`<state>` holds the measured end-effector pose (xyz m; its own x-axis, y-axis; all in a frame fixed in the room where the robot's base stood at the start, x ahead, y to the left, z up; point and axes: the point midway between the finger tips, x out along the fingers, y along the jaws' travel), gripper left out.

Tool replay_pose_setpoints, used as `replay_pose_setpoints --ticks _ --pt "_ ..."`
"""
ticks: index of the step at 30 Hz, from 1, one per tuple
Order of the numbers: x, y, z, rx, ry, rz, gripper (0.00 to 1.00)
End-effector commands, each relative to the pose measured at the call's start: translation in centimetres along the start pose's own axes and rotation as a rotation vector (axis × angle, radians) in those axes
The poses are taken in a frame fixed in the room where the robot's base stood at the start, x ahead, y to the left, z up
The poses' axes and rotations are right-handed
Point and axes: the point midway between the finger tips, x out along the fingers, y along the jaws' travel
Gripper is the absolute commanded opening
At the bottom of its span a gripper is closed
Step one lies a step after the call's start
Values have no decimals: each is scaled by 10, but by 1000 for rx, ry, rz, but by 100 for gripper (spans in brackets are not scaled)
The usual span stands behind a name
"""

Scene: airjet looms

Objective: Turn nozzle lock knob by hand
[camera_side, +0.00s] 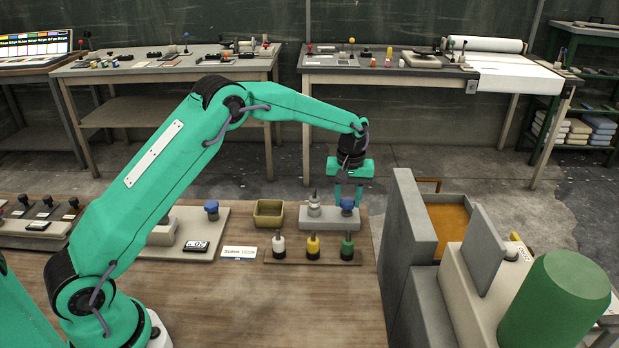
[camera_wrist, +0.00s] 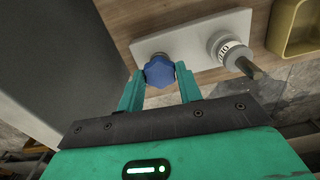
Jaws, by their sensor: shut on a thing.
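The blue lobed knob (camera_side: 347,204) sits on a light grey block (camera_side: 318,221) at the back of the wooden table. In the wrist view the knob (camera_wrist: 159,72) lies between my two green fingers. My gripper (camera_side: 348,193) points down over the block and is shut on the knob, with a finger on each side. A grey nozzle (camera_side: 314,206) with a numbered ring stands on the same block, left of the knob; it also shows in the wrist view (camera_wrist: 236,53).
Bottles with white, yellow and green bodies (camera_side: 313,246) stand on a wooden strip in front of the block. An olive tray (camera_side: 268,213) is to the left. A tall grey machine panel (camera_side: 407,220) rises close on the right. The table front is clear.

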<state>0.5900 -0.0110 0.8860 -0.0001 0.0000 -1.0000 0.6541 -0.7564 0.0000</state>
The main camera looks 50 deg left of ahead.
Motion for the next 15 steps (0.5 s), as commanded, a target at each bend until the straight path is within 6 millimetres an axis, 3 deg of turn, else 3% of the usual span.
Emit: replay_pose_setpoints --ticks 2,3,6,15 --pt "0 0 0 -58 0 0 19" --pt "0 0 0 -69 0 0 39" --pt "0 0 0 -65 0 0 55" --pt "-1 0 0 -62 0 0 55"
